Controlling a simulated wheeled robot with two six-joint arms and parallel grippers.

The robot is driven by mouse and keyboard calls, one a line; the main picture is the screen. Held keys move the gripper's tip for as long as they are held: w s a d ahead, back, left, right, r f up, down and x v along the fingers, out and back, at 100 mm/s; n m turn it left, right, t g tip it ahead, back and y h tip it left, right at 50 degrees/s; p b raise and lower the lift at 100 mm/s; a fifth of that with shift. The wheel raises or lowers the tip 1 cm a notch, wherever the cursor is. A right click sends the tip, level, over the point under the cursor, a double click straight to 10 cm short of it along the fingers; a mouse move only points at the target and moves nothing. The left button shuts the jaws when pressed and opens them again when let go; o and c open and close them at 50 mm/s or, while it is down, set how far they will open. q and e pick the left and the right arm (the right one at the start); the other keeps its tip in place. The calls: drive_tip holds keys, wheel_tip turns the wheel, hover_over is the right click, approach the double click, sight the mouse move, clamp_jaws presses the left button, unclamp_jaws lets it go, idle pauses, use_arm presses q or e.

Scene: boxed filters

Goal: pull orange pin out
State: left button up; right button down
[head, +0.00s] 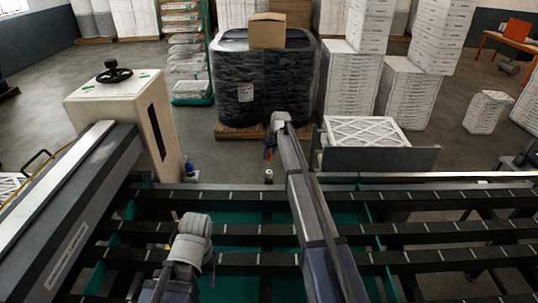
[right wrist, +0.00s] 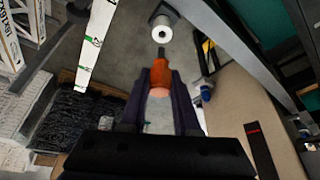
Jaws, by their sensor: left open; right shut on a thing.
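The orange pin (right wrist: 161,72) stands between the two dark fingers of my right gripper (right wrist: 160,82), which is shut on its orange handle. The pin's dark tip points at a white cylinder (right wrist: 162,35) with a dark hole. In the head view my right gripper (head: 268,152) hangs above the small cylinder (head: 268,176), with a bit of orange showing. My left gripper (head: 210,272) is open, low at the left, partly hidden by its own grey wrist.
A slatted dark frame (head: 430,229) spans the front. A cream machine housing (head: 117,115) with a black handwheel stands left. A small blue bottle (head: 190,168) is beside the cylinder. Behind are black-wrapped pallet goods (head: 262,85), stacks of white boxed filters (head: 402,95) and open grey floor.

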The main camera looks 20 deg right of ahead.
drive_tip(key=shift+r+p, duration=4.45)
drive_tip(key=shift+r, duration=0.1)
drive_tip(key=shift+f, duration=0.1)
